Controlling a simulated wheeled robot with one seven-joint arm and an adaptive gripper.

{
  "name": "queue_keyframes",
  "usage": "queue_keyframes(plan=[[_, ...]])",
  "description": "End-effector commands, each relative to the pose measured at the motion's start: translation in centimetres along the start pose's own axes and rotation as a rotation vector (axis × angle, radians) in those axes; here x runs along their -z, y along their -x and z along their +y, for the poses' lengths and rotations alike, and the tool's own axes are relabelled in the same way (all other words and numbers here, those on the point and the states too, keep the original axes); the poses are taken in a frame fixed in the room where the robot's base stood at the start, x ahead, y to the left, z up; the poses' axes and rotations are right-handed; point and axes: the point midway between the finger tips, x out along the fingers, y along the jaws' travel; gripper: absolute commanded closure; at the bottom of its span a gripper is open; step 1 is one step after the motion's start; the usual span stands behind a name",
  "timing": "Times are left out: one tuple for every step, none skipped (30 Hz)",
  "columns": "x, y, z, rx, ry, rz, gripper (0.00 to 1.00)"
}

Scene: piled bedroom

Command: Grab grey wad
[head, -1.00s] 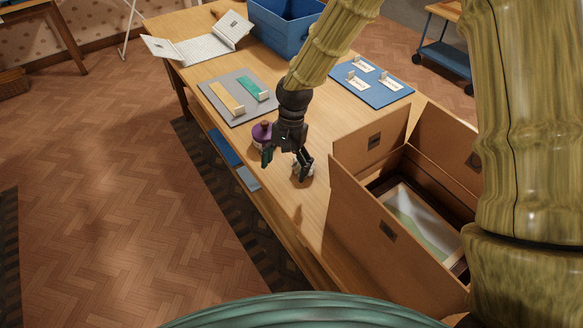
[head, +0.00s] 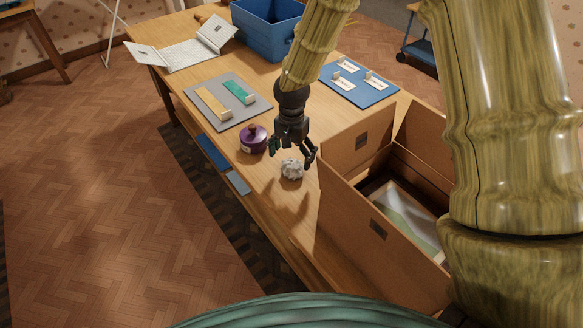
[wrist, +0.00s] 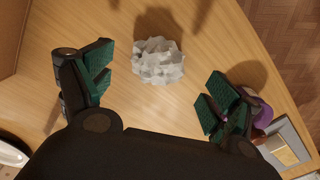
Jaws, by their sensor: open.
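The grey wad (head: 292,168) is a crumpled, pale ball resting on the wooden table, left of the cardboard box. In the wrist view the wad (wrist: 158,61) lies beyond the fingertips, roughly between their lines, with clear table around it. My gripper (head: 292,149) is open and empty, just above and behind the wad in the head view. Its green-padded fingers (wrist: 155,92) are spread wide in the wrist view. They look apart from the wad; the exact height gap is hard to tell.
A purple lidded pot (head: 253,140) stands close to the left finger in the head view. The cardboard box (head: 345,205) with a framed picture inside stands close on the right. A grey board (head: 262,108), blue board (head: 385,97) and blue bin (head: 262,38) lie farther back.

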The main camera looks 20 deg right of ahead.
Motion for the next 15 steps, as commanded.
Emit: queue_keyframes(plan=[[0.0,-0.1,0.0,0.0,0.0,0.0,0.1],[0.0,-0.2,0.0,0.0,0.0,0.0,0.1],[0.0,-0.3,0.0,0.0,0.001,0.0,0.1],[0.0,-0.4,0.0,0.0,0.001,0.0,0.1],[0.0,-0.5,0.0,0.0,0.002,0.0,0.1],[0.0,-0.8,0.0,0.0,0.002,0.0,0.1],[0.0,-1.0,0.1,-0.001,0.002,-0.001,0.1],[0.0,-1.3,0.1,-0.002,0.001,-0.002,0.1],[0.0,-1.7,0.2,-0.002,0.001,-0.002,0.1],[0.1,-2.0,0.2,-0.001,0.002,-0.002,0.1],[0.1,-2.3,0.2,-0.001,0.002,-0.002,0.1],[0.1,-2.7,0.2,-0.001,0.002,-0.002,0.1],[0.1,-3.0,0.2,-0.001,0.001,-0.002,0.1],[0.1,-3.3,0.2,-0.001,0.001,-0.002,0.1],[0.1,-3.8,0.2,-0.002,0.002,-0.002,0.1]])
